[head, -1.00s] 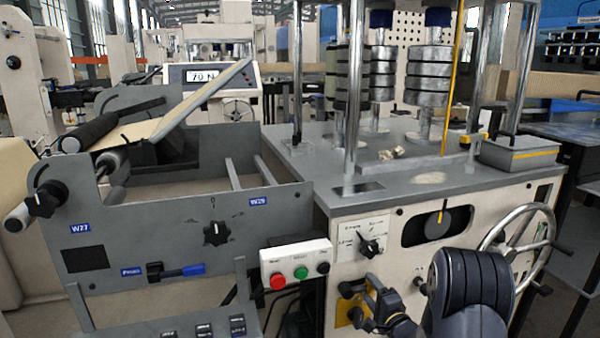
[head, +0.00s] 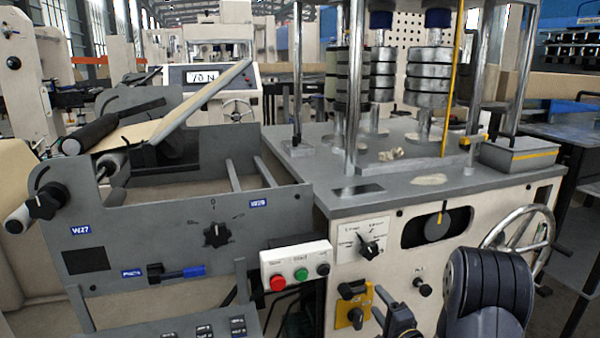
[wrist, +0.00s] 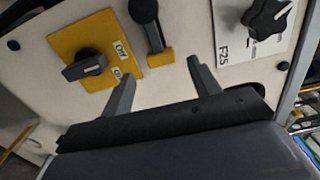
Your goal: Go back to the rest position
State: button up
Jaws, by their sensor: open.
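My gripper (head: 395,318) is low at the front of the cream machine cabinet in the head view, partly cut off by the bottom edge. In the wrist view its two fingers stand wide apart with nothing between them (wrist: 161,75). A black rotary switch on a yellow plate (head: 354,316) is on the cabinet front, left of my gripper. It also shows in the wrist view (wrist: 84,66), beyond the left finger and apart from it. A black lever with a yellow base (wrist: 150,28) is beyond the gap between the fingers.
A black selector knob (head: 369,247) is above on the cabinet. A red, green and black button box (head: 295,266) is to the left. A handwheel (head: 520,240) is at the right, partly behind my arm. The grey unwind frame (head: 190,215) fills the left.

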aim_at(370, 287)
jog(key=x, duration=0.5)
jog(key=shift+s+r+n+b, duration=0.15)
jog(key=shift+r+n+b, duration=0.4)
jog(key=shift+n, duration=0.65)
jog(key=shift+r, duration=0.15)
